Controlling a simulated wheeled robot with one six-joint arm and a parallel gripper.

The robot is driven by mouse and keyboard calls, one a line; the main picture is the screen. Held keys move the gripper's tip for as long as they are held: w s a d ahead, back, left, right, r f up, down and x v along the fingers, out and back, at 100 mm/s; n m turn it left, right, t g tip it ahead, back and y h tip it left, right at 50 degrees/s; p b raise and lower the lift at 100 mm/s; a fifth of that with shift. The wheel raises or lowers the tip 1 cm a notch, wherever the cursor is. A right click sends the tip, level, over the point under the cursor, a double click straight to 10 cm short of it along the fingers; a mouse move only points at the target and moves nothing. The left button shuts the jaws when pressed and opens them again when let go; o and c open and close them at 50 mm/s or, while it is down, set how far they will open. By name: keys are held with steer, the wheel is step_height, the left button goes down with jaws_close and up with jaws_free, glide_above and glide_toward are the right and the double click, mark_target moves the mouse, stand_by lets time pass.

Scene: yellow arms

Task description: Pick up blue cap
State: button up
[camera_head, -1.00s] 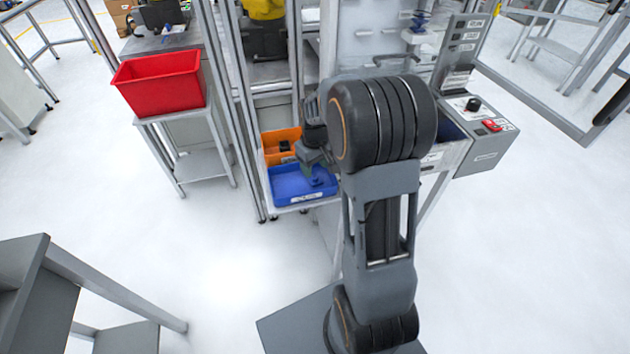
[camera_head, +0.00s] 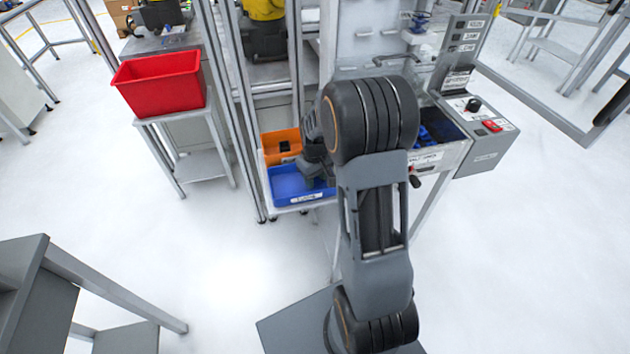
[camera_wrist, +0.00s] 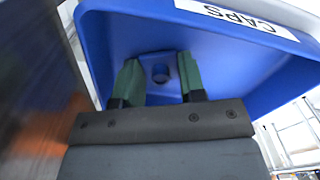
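A blue cap (camera_wrist: 160,73) lies on the floor of the blue bin labelled CAPS (camera_wrist: 225,42), seen in the wrist view. I cannot tell how far the fingertips are from the bin floor. In the head view, the blue bin (camera_head: 285,190) stands on a low shelf, and my gripper (camera_head: 310,178) is over its right part. The cap is hidden there by my arm.
An orange bin (camera_head: 275,152) with a dark item sits behind the blue bin. Right of my arm is a workstation with a control box (camera_head: 480,130) and a drawer of blue parts (camera_head: 435,128). A red bin (camera_head: 160,82) stands on a side table at left. Metal posts rise behind the bins.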

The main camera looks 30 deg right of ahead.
steer(key=shift+c, duration=1)
steer(key=shift+r, duration=0.15)
